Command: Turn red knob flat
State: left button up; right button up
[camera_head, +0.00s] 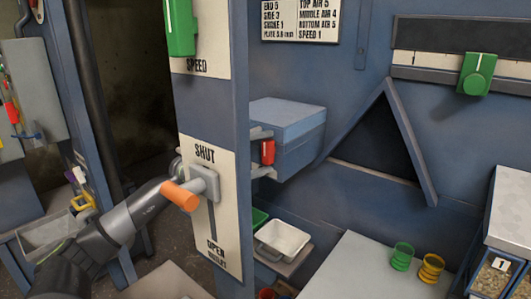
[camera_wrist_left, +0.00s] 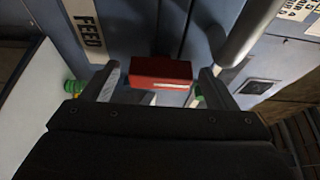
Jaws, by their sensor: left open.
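The red knob (camera_head: 267,151) shows just right of the blue post, in front of a blue box. In the left wrist view the red knob (camera_wrist_left: 161,72) is a red block lying crosswise between the two fingertips. My left gripper (camera_head: 262,153) reaches past the post, which hides its wrist and body. Its fingers are open, one above and one below the knob in the head view. In the left wrist view my left gripper (camera_wrist_left: 158,82) shows narrow gaps beside the knob, so I see no clear contact. My right gripper is not in view.
The blue post (camera_head: 205,106) carries a SHUT/OPEN slot and a lever with an orange handle (camera_head: 180,195), close to my left arm. The blue box (camera_head: 288,130) lies beyond. A white tray (camera_head: 283,240) and green and yellow cups (camera_head: 402,257) stand below right.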

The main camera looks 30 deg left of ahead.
pick_arm(q)
jog(key=c, duration=1)
jog(key=shift+r+m+p, duration=0.25)
jog(key=shift+m+p, duration=0.25)
jog(key=shift+p, duration=0.4)
jog(key=m+g+y+p, duration=0.1)
jog(key=m+p, duration=0.2)
jog(key=p, duration=0.1)
jog(key=shift+r+p, duration=0.2)
jog(key=shift+p, duration=0.1)
jog(key=shift+d+m+g+y+p, duration=0.1)
jog(key=shift+m+g+y+p, duration=0.4)
jog(key=shift+m, duration=0.4)
jog(key=shift+f+m+y, duration=0.1)
jog(key=shift+m+y, duration=0.3)
jog(key=shift+m, duration=0.3)
jog(key=shift+f+m+y, duration=0.1)
jog(key=shift+m+y, duration=0.4)
jog(key=shift+m, duration=0.2)
jog(key=shift+d+f+m+y+b, duration=0.1)
jog(key=shift+m+y+b, duration=0.3)
jog(key=shift+m+b, duration=0.3)
jog(key=m+y+b, duration=0.2)
jog(key=b, duration=0.3)
jog(key=shift+d+m+g, duration=0.1)
jog(key=shift+m+g, duration=0.2)
jog(key=shift+m+y+b, duration=0.3)
jog(key=shift+m+b, duration=0.2)
jog(key=shift+b, duration=0.25)
jog(key=shift+r, duration=0.2)
